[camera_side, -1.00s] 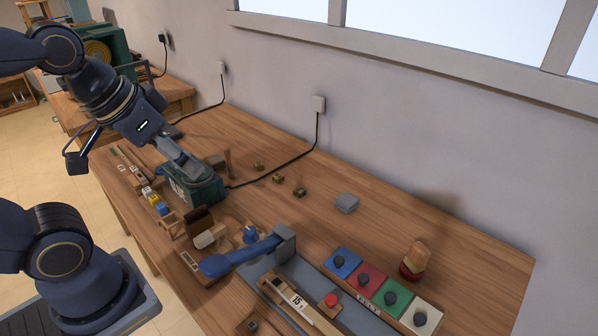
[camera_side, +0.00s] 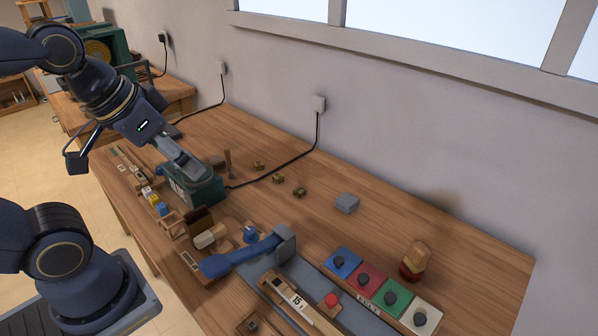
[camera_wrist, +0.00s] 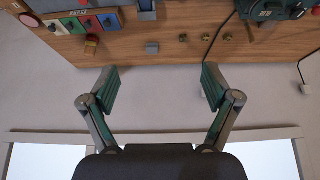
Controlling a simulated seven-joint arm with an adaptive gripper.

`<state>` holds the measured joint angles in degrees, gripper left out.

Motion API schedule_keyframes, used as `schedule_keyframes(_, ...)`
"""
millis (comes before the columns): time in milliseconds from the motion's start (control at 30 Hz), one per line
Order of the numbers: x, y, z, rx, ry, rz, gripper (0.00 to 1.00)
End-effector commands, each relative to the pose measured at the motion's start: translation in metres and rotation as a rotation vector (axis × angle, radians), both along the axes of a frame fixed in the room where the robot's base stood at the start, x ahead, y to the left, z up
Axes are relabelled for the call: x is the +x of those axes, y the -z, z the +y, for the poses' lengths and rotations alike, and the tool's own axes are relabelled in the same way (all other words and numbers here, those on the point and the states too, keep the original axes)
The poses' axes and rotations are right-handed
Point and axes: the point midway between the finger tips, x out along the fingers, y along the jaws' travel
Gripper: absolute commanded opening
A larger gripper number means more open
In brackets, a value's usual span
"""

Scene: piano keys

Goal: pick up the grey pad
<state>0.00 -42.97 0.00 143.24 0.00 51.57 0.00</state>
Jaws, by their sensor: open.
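The grey pad is a small grey block (camera_side: 346,203) lying alone on the wooden table, between the coloured blocks and the wall. It also shows in the wrist view (camera_wrist: 152,47), above the middle. My gripper (camera_wrist: 160,88) is open and empty in the wrist view, its two fingers wide apart. The pad appears beyond the fingertips there, apart from both and between their lines. In the side view my wrist is at the left, well away from the pad; the fingers are hard to tell apart from the things behind them.
A row of blue, red, green and white blocks with dark knobs (camera_side: 391,297) stands right of the pad. A stacked tan and red piece (camera_side: 414,260) is near the wall. Small brass pieces (camera_side: 278,178), a cable and a green machine (camera_side: 195,187) lie left. Table around the pad is clear.

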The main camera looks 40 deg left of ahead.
Motion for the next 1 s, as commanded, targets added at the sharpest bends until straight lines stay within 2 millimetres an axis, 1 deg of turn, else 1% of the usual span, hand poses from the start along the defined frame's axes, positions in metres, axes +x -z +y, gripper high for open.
schedule_keyframes(100, 0.000, 0.000, 0.000, -0.001, -0.002, -0.001, 0.88)
schedule_keyframes(167, 0.004, -0.002, 0.000, -0.004, -0.007, -0.019, 0.88)
schedule_keyframes(267, 0.026, -0.032, 0.000, -0.011, -0.018, -0.120, 0.88)
schedule_keyframes(300, 0.042, -0.046, 0.001, -0.015, -0.024, -0.153, 0.88)
schedule_keyframes(367, 0.068, -0.062, 0.000, -0.022, -0.028, -0.185, 0.88)
schedule_keyframes(400, 0.087, -0.071, 0.000, -0.026, -0.031, -0.200, 0.88)
schedule_keyframes(467, 0.118, -0.080, -0.001, -0.032, -0.034, -0.214, 0.88)
schedule_keyframes(500, 0.139, -0.083, -0.002, -0.035, -0.035, -0.219, 0.88)
schedule_keyframes(567, 0.173, -0.084, -0.004, -0.039, -0.036, -0.222, 0.88)
schedule_keyframes(600, 0.196, -0.080, -0.006, -0.041, -0.036, -0.220, 0.88)
schedule_keyframes(667, 0.231, -0.070, -0.009, -0.043, -0.036, -0.212, 0.88)
schedule_keyframes(700, 0.253, -0.060, -0.012, -0.043, -0.035, -0.203, 0.88)
schedule_keyframes(767, 0.285, -0.040, -0.017, -0.042, -0.032, -0.186, 0.88)
schedule_keyframes(800, 0.305, -0.023, -0.020, -0.040, -0.028, -0.169, 0.88)
schedule_keyframes(867, 0.330, 0.007, -0.025, -0.036, -0.024, -0.142, 0.88)
schedule_keyframes(900, 0.345, 0.028, -0.029, -0.032, -0.020, -0.120, 0.88)
schedule_keyframes(967, 0.360, 0.061, -0.034, -0.026, -0.013, -0.084, 0.88)
schedule_keyframes(1000, 0.367, 0.083, -0.037, -0.022, -0.009, -0.058, 0.88)
